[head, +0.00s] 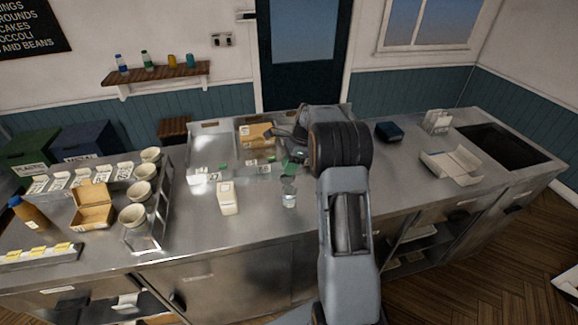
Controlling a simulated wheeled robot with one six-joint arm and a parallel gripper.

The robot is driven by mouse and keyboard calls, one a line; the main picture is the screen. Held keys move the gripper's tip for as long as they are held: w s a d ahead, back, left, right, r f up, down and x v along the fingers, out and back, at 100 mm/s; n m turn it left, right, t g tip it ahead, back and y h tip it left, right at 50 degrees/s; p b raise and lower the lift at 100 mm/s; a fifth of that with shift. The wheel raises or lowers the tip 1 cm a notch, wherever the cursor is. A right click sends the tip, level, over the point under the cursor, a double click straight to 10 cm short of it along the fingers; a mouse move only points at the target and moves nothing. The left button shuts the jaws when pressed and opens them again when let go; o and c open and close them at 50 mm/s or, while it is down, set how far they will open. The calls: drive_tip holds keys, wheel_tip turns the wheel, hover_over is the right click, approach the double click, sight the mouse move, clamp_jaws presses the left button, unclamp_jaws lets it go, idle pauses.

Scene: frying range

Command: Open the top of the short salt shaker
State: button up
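A small clear, greyish cylinder (289,198) stands upright on the steel counter in front of my gripper. It may be the short salt shaker, but its label and top are too small to read. I cannot tell whether its top is open or shut. My gripper (280,137) is above the far middle of the counter, beyond the cylinder and apart from it. The fingers point left and are partly hidden by my wrist. I see nothing held, but the finger gap is unclear.
A cream carton (228,199) stands left of the cylinder. A cardboard box (255,135) lies behind, near my gripper. A rack with bowls (141,190) is at left. A paper tray (451,165) and sink (505,145) are at right. Front counter space around the carton is clear.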

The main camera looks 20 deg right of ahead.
drive_tip(key=s+b+v, duration=0.1)
drive_tip(key=v, duration=1.2)
drive_tip(key=shift+w+r, duration=0.4)
drive_tip(key=shift+w, duration=0.1)
drive_tip(key=shift+d, duration=0.1)
wheel_tip(320, 180, down, 6)
drive_tip(key=s+n+h, duration=0.2)
drive_tip(key=n, duration=0.5)
drive_tip(key=s+a+n+t+h+b, duration=0.1)
drive_tip(key=s+a+n+t, duration=0.1)
drive_tip(key=s+a+n, duration=0.5)
drive_tip(key=s+a+n+t+h+b, duration=0.2)
drive_tip(key=s+a+n, duration=0.4)
drive_tip(key=s, duration=1.1)
drive_tip(key=shift+a+r+n+t, duration=0.4)
drive_tip(key=shift+a+t, duration=0.4)
drive_tip(key=shift+a, duration=1.6)
